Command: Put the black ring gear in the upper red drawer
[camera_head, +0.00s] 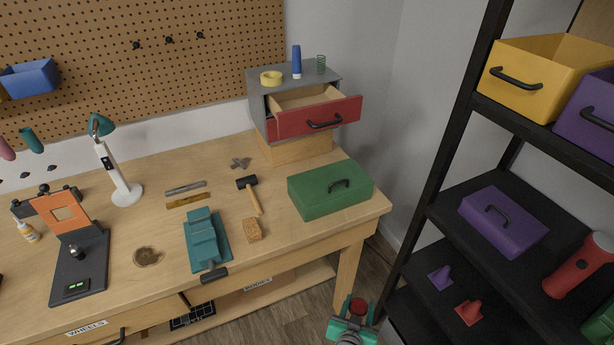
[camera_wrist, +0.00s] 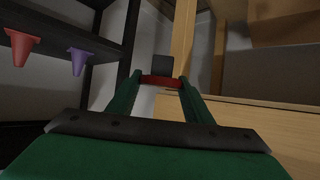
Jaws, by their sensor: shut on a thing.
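The red drawer (camera_head: 318,119) with a black handle is pulled open from the grey cabinet (camera_head: 258,100) at the back right of the desk. The part of its inside that shows looks bare. My gripper (camera_head: 354,307) is low in front of the desk's right end, below the desktop and well away from the drawer. In the wrist view its green fingers are closed on a small red piece (camera_wrist: 160,81). A dark squarish piece (camera_wrist: 163,68) shows right beyond it; I cannot tell whether they are joined. I cannot make out a black ring gear for certain.
A closed green box (camera_head: 330,190) stands on the desk below the drawer. A mallet (camera_head: 250,195), a teal vise (camera_head: 202,242) and a lamp (camera_head: 118,170) stand or lie further left. A tape roll and a blue tube top the cabinet. A black shelf rack (camera_head: 432,180) is at right.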

